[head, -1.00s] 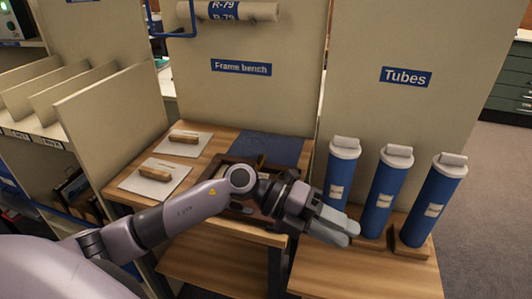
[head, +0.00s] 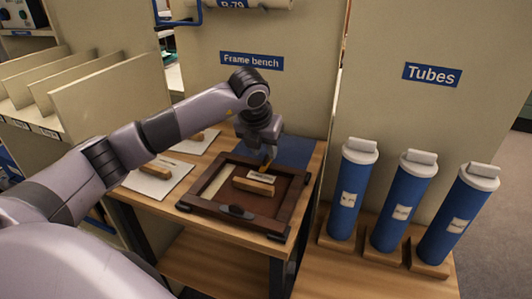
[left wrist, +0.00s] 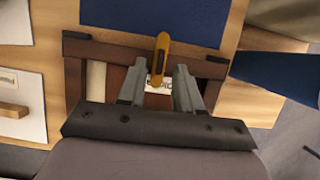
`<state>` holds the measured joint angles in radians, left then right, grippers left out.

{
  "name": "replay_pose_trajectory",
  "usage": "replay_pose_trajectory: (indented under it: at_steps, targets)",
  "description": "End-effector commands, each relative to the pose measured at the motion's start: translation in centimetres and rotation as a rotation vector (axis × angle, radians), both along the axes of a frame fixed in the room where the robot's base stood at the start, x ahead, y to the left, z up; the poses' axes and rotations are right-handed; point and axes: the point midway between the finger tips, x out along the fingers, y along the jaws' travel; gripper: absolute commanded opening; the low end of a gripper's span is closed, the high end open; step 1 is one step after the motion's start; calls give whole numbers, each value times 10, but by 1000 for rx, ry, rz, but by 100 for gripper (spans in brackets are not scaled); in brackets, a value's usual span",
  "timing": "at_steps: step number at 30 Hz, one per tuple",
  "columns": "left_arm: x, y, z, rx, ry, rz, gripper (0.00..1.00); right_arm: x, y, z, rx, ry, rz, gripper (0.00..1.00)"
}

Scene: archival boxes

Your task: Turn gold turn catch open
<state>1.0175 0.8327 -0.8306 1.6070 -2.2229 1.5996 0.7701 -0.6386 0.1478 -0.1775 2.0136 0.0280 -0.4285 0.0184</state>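The gold turn catch (left wrist: 161,58) is a small elongated piece on the far rail of a dark brown wooden frame (head: 190,197). In the left wrist view its length runs across the rail, with its inner end over the frame's back. My left gripper (left wrist: 160,72) is open, its fingertips on either side of the catch's near end with gaps showing. In the head view the gripper (head: 264,143) points down over the frame's far side and mostly hides the catch. Contact cannot be told. My right gripper is not in view.
A wooden block with a label (head: 254,184) lies on the frame's back. A blue mat (head: 297,152) lies behind. White cards with wooden blocks lie left; blue tubes (head: 396,205) stand right.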

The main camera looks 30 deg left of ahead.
Motion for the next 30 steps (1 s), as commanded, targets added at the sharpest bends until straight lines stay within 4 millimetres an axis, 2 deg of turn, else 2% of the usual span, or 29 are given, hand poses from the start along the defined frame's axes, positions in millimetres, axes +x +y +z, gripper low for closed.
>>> replay_pose_trajectory:
  at_steps: [3, 6, 15, 17, 18, 30]
  targets:
    - [6, 1, -15, -2, 2, 1, 34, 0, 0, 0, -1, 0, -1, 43]
    - [8, 2, -21, -1, 1, -1, 34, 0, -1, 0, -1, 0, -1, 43]
    - [9, 2, -23, -2, -1, -3, 34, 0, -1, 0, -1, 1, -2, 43]
    - [9, 2, -23, -2, -2, -2, 14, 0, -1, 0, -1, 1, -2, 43]
    - [9, 2, -23, -2, -2, -2, 2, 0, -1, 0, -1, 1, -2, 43]
    - [9, 2, -23, -3, -1, -30, 0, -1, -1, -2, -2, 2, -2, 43]
